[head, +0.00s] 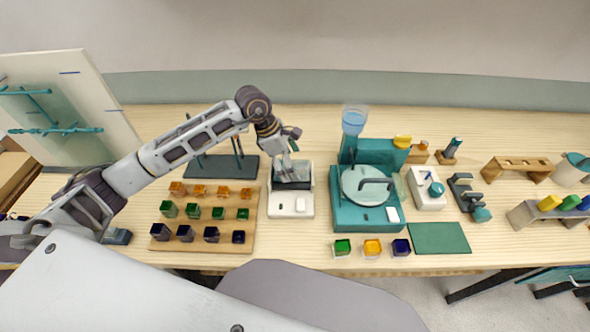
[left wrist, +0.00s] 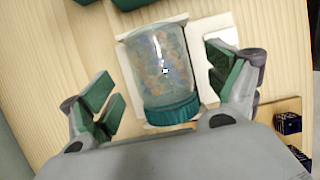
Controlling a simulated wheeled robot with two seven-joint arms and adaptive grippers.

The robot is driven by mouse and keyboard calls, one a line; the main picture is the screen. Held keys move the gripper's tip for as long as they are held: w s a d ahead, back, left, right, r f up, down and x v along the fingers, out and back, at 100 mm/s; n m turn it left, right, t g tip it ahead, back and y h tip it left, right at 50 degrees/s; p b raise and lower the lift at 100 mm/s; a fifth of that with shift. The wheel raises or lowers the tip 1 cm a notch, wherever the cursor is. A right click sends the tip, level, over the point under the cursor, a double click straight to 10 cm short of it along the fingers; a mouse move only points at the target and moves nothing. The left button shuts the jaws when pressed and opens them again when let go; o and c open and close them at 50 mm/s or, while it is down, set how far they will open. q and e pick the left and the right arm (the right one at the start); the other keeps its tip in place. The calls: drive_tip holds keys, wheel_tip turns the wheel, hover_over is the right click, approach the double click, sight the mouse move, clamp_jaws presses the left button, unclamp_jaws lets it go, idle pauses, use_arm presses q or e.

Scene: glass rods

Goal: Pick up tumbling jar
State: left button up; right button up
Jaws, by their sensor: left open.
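The tumbling jar (left wrist: 158,62) is clear, with a teal ribbed lid and small orange-brown and bluish pieces inside. In the left wrist view it lies on its side on a white tumbler base (head: 291,207), its lid toward my gripper. My left gripper (head: 290,153) is above the base in the head view. In the left wrist view its green-padded fingers (left wrist: 168,88) are open, one on each side of the jar, with gaps between. In the head view the jar is mostly hidden by the gripper. My right gripper is not in view.
A wooden board (head: 247,227) with several coloured cubes stands left of the tumbler. A dark rack (head: 200,168) with upright pegs is behind it. A teal machine (head: 345,217) with a round disc is close on the right. A green mat (head: 440,239) lies farther right.

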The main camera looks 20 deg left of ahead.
use_arm(q)
drive_tip(key=x, duration=0.3)
drive_tip(key=shift+d+f+p, duration=0.15)
drive_tip(key=shift+f+p, duration=0.1)
drive_tip(key=shift+p, duration=0.05)
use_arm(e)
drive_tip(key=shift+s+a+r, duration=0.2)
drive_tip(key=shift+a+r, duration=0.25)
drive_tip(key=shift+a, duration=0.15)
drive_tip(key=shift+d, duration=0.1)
use_arm(q)
drive_tip(key=c, duration=1.5)
drive_tip(key=shift+o, duration=0.2)
drive_tip(key=shift+r, duration=0.1)
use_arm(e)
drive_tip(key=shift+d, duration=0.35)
use_arm(q)
drive_tip(key=shift+w+r, duration=0.1)
